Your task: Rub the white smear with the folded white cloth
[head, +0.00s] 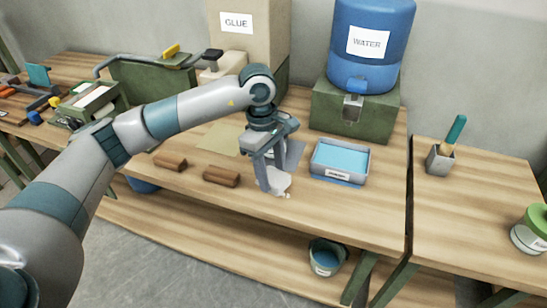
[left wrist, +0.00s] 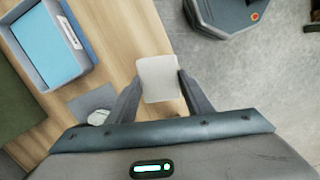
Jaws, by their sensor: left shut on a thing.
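My left gripper (head: 274,182) is shut on the folded white cloth (head: 280,181), low over the front edge of the middle table. In the left wrist view the cloth (left wrist: 160,78) is a pale rounded square between the fingertips. I cannot tell whether it touches the wood. A small white patch (head: 287,195) shows at the cloth's lower edge; it may be the smear or part of the cloth. In the left wrist view a white lump (left wrist: 98,117) lies on a grey sheet (left wrist: 90,104), partly behind a finger. My right gripper is not in view.
A grey tray with blue contents (head: 341,177) stands right of the gripper. Two brown blocks (head: 221,176) (head: 171,162) lie to its left. The blue water tank (head: 370,45) and glue container (head: 240,45) stand behind. A bucket (head: 325,257) sits below the table's front edge.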

